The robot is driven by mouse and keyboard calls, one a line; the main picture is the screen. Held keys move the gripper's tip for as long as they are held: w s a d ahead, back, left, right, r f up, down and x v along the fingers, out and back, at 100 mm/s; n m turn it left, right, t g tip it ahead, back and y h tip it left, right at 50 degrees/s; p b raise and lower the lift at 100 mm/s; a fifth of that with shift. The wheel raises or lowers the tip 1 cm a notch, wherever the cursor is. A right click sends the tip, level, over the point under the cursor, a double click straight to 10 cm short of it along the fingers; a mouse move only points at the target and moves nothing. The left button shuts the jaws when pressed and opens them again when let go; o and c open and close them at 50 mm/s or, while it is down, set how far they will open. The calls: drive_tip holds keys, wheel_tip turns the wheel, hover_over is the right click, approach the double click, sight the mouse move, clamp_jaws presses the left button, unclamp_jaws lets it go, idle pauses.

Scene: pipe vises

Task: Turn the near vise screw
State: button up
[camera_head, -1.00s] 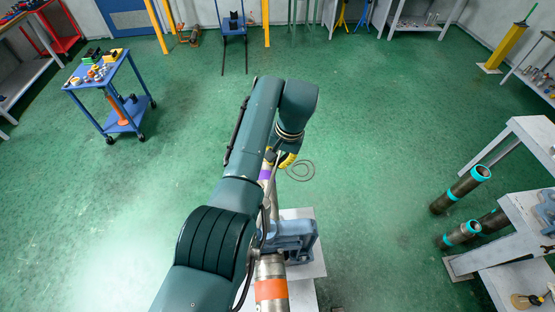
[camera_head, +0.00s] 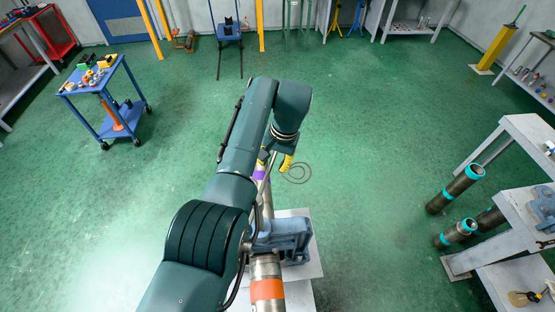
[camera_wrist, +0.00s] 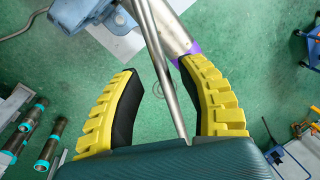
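The near vise (camera_head: 290,237) is blue-grey and stands on a pale plate, with a metal pipe (camera_head: 266,268) through it. The pipe has an orange and a purple band. A thin bare metal rod (camera_head: 266,182), apparently the vise screw's handle, rises beside the pipe. In the wrist view the rod (camera_wrist: 167,75) passes between the yellow, black-padded fingers of my gripper (camera_wrist: 157,72). The fingers are spread, with a clear gap on the rod's left; the rod is closer to the right pad. In the head view my gripper (camera_head: 287,163) is partly hidden by my arm.
Dark pipes with teal bands (camera_head: 455,190) stand at the right by grey benches (camera_head: 520,215). A blue trolley (camera_head: 120,105) with small parts stands at the left. The green floor around is largely clear.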

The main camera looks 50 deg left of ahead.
drive_tip(key=shift+w+a+r, duration=0.15)
drive_tip(key=shift+r, duration=0.15)
drive_tip(key=shift+r, duration=0.3)
drive_tip(key=v, duration=1.1)
drive_tip(key=shift+r, duration=0.15)
